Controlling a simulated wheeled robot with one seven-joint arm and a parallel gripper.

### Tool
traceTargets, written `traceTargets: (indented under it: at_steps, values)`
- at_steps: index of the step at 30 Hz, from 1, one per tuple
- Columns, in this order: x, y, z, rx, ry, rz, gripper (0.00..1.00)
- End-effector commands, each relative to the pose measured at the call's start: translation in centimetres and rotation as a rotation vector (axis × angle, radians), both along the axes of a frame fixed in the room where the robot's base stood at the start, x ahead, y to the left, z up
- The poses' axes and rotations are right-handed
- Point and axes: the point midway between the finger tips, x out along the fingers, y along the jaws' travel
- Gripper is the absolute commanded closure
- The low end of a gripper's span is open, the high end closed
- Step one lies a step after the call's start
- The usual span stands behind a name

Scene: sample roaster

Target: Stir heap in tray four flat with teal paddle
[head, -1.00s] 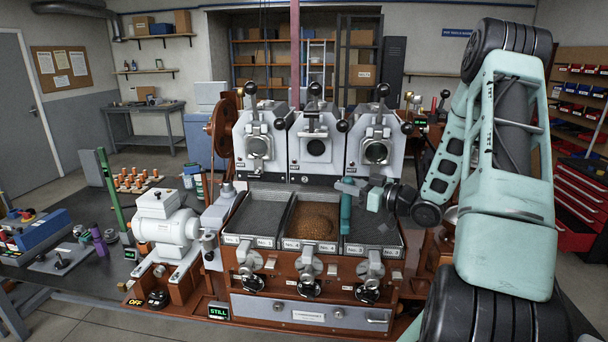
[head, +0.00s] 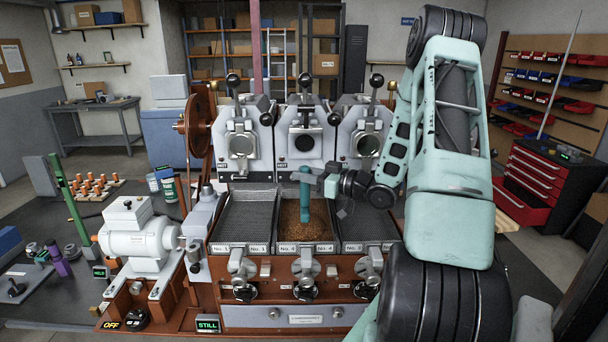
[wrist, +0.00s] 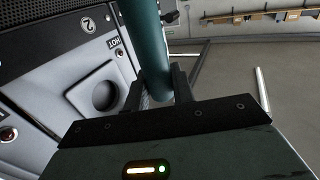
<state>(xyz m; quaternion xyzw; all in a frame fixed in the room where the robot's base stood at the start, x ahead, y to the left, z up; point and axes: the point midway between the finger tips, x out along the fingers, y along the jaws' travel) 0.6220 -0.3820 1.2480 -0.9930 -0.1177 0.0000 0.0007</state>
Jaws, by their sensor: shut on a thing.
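The teal paddle (head: 304,200) is upright in my gripper (head: 312,178), which is shut on its upper part. The paddle stands over the middle tray (head: 304,248), whose front label appears to read No. 4. Brown beans (head: 312,232) lie in this tray. The paddle's lower end meets the beans in the picture; I cannot tell how deep it is. The paddle hides part of the heap, so its height is unclear. In the wrist view the paddle (wrist: 150,45) runs up from between my gripper's fingers (wrist: 156,88).
A left tray (head: 246,215) and a right tray (head: 368,225) flank the middle one, with dark mesh floors and no beans seen. Roaster heads (head: 305,140) stand close behind. Handled knobs (head: 305,272) line the front. A STILL display (head: 208,325) is lit below.

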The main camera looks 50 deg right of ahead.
Motion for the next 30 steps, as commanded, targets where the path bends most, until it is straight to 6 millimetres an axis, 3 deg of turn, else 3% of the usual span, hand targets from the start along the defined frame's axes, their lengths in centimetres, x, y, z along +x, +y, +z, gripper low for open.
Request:
traceTargets:
  at_steps: [11, 30]
  values:
    - [-0.2, 0.0, -0.8, -0.001, 0.001, -0.002, 0.98]
    - [-0.2, -0.1, -6.8, -0.001, 0.002, -0.002, 0.98]
